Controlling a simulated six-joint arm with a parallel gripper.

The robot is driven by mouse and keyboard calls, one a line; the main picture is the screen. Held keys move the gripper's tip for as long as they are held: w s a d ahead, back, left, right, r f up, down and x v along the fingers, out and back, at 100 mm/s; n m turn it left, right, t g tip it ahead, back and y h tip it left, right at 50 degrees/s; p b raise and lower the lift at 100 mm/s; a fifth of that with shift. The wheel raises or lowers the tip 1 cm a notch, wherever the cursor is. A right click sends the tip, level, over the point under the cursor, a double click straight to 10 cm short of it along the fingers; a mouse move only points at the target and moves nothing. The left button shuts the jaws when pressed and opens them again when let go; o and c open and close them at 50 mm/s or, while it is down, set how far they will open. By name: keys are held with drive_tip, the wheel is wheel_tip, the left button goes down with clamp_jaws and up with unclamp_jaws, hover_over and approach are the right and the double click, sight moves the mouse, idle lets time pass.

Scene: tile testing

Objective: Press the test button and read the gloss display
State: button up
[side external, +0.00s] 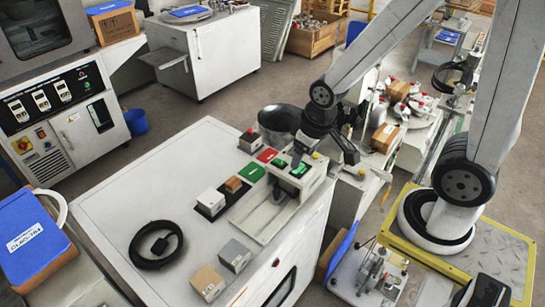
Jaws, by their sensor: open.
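A pale tester with a green-lit face (299,171) stands at the right edge of the white bench, beside a flat pale plate (262,222). My gripper (302,158) points down just above the tester; its jaws are small and dark here, and I see nothing held in them. I cannot tell whether a fingertip touches the tester. Which part is the test button is unclear, and no reading is legible from this view.
A green card (252,172), red card (267,155), white block (211,201) and tan block (234,184) lie left of the tester. A dark bowl (280,122) stands behind. A black cable coil (146,258) and grey block (235,256) are nearer the front.

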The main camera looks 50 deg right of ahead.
drive_tip(key=shift+s+r, duration=0.25)
drive_tip(key=shift+s, duration=0.15)
